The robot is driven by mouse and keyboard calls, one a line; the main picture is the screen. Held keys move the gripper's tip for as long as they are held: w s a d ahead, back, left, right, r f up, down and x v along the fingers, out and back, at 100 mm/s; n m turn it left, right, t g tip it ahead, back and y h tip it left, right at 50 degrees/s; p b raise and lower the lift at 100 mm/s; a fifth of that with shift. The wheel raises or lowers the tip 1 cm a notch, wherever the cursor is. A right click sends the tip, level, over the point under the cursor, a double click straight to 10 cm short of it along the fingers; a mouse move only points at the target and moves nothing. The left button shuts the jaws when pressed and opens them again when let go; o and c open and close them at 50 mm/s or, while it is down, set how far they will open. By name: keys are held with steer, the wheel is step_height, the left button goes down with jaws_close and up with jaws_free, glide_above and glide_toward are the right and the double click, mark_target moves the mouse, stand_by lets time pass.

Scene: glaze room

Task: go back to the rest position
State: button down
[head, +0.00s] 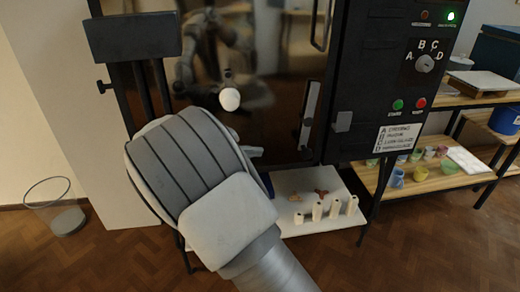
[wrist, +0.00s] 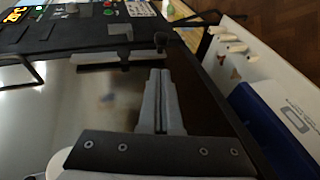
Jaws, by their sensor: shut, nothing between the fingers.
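My gripper (wrist: 157,100) shows in the wrist view with its two grey fingers together and nothing between them. It is in front of the dark glossy door (wrist: 95,100) of a black kiln-like cabinet. I cannot tell whether the fingertips touch the door. In the head view my own arm covers most of the gripper and part of the door (head: 275,60). The door looks shut, and it mirrors my arm. A bar handle (head: 309,103) stands on the door's right side.
The control panel has a dial (head: 424,63), a green button (head: 398,104) and a red button (head: 420,103). Below, a white shelf (head: 310,179) holds several pale cylinders and a blue box (wrist: 265,120). Wooden shelving (head: 440,178) with cups stands right. A wire bin (head: 66,218) stands left.

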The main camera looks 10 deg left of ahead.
steer(key=s+d+r+m+g+y, duration=0.25)
steer(key=s+d, duration=0.25)
steer(key=d, duration=0.4)
steer(key=s+d+r+m+g+y, duration=0.1)
steer(key=s+d+r+g+y, duration=0.25)
steer(key=s+d, duration=0.4)
steer(key=s+d+r+m+t+y, duration=0.1)
steer(key=s+d+r+t+y, duration=0.15)
steer(key=s, duration=0.65)
steer(key=s+d+r+m+t+y, duration=0.1)
steer(key=s+d+m+y, duration=0.15)
steer(key=s, duration=0.55)
step_height(320, 180, up, 18)
steer(key=n+p, duration=0.1)
steer(key=p, duration=1.8)
steer(key=shift+w+d+r, duration=0.15)
steer(key=shift+d, duration=0.25)
